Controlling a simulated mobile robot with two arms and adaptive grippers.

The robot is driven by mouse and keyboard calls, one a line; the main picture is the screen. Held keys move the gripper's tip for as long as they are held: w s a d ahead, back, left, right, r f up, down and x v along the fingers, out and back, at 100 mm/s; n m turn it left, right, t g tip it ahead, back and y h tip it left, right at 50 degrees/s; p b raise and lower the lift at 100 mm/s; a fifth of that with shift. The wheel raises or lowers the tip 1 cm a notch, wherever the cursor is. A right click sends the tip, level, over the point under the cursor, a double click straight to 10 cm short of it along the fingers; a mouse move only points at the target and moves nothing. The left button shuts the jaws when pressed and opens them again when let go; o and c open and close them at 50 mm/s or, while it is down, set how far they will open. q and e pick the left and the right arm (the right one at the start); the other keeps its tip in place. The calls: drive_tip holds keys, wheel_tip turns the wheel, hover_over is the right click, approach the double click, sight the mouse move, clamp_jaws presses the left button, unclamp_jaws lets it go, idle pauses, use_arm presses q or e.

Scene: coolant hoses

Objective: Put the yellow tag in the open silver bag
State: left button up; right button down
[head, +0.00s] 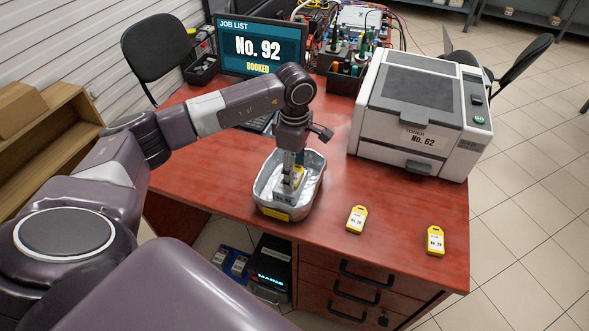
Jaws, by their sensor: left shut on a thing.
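The open silver bag (262,189) stands near the front edge of the red desk, with a yellow label on its front rim. My left gripper (291,181) points down into the bag's mouth. It is shut on a yellow tag (298,174), which shows partly behind and beside the fingers, inside the bag's outline. The fingers hide part of the tag, and I cannot tell if it touches the bag's bottom. Two more yellow tags lie flat on the desk to the right, one nearer (356,219) and one farther right (435,240). My right gripper is not in view.
A grey and white printer (415,130) stands on the desk to the right of the bag. The desk (395,205) is clear around the loose tags.

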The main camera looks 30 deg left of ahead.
sight(295, 174)
use_arm(q)
drive_tip(key=shift+f, duration=0.25)
drive_tip(key=o, duration=1)
drive_tip(key=shift+r, duration=0.1)
drive_tip(key=shift+r, duration=0.1)
drive_tip(key=shift+r, duration=0.25)
wheel_tip(295, 174, up, 12)
drive_tip(key=b, duration=0.2)
drive_tip(key=shift+f, duration=0.2)
